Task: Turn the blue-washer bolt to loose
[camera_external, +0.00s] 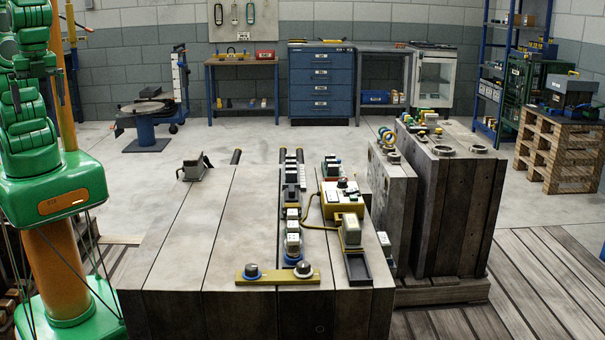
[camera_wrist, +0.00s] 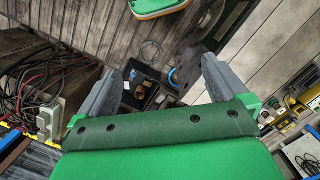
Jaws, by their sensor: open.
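A yellow bar (camera_external: 278,278) lies on the front edge of the large grey block. It carries two dark round bolt heads. The right bolt (camera_external: 303,269) appears to have a blue washer under its head. The colour of the left bolt's (camera_external: 251,271) washer is hard to tell. Whether either is tight or loose cannot be read. My gripper (camera_wrist: 167,62) shows in the wrist view with its two grey fingers wide apart and nothing between them. It is away from the bolts, which I cannot make out in that view.
The large grey block (camera_external: 205,230) stands in mid-room. Beside the bar are a row of small blocks (camera_external: 292,242), a yellow box (camera_external: 343,199) with a cable and a dark tray (camera_external: 358,267). More upright moulds (camera_external: 452,195) stand at right. A blue cabinet (camera_external: 321,82) is behind.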

